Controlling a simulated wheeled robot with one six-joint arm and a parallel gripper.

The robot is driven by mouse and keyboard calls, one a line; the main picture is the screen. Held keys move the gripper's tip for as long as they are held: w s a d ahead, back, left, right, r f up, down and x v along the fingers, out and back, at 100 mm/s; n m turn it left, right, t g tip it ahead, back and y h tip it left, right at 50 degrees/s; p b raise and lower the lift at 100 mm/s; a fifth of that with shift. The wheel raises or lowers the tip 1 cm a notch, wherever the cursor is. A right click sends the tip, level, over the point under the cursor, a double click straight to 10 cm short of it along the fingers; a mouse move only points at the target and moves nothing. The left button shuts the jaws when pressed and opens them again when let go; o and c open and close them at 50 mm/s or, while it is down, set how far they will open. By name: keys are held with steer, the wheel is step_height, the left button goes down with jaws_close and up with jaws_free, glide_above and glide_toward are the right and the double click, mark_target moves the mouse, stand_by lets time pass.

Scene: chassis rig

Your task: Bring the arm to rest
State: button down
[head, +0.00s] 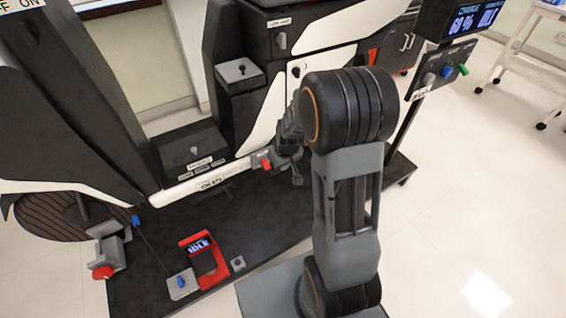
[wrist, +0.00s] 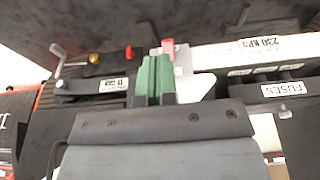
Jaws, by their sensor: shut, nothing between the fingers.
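My arm rises at the right of the head view and bends over toward the chassis rig. My gripper (head: 297,178) is partly hidden by the arm's dark joint and hangs close to the rig's front edge. In the wrist view its green fingers (wrist: 152,68) are together with nothing between them. A small red lever (head: 266,164) on the rig's edge is just left of the gripper. A red piece (wrist: 168,46) also shows close beyond the fingertips in the wrist view; I cannot tell whether they touch.
The black chassis rig (head: 190,148) with white panels fills the left and middle. A red-framed display (head: 203,258) and a blue-knobbed box (head: 181,284) sit on the dark base. A screen post (head: 470,18) stands at the upper right.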

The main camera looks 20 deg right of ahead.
steer(key=shift+r, duration=0.1)
steer(key=s+a+r+p, duration=0.2)
steer(key=s+r+p, duration=0.3)
steer(key=r+p, duration=0.4)
steer(key=s+a+r+m+p, duration=0.1)
steer(key=s+r+p, duration=0.4)
steer(key=r, duration=1.6)
steer(key=s+a+r+t+p, duration=0.1)
steer(key=s+a+r+p, duration=0.2)
steer(key=r+p, duration=1.1)
steer(key=shift+s+a+r+p, duration=0.15)
steer(key=shift+s+r+p, duration=0.3)
steer(key=shift+s, duration=0.8)
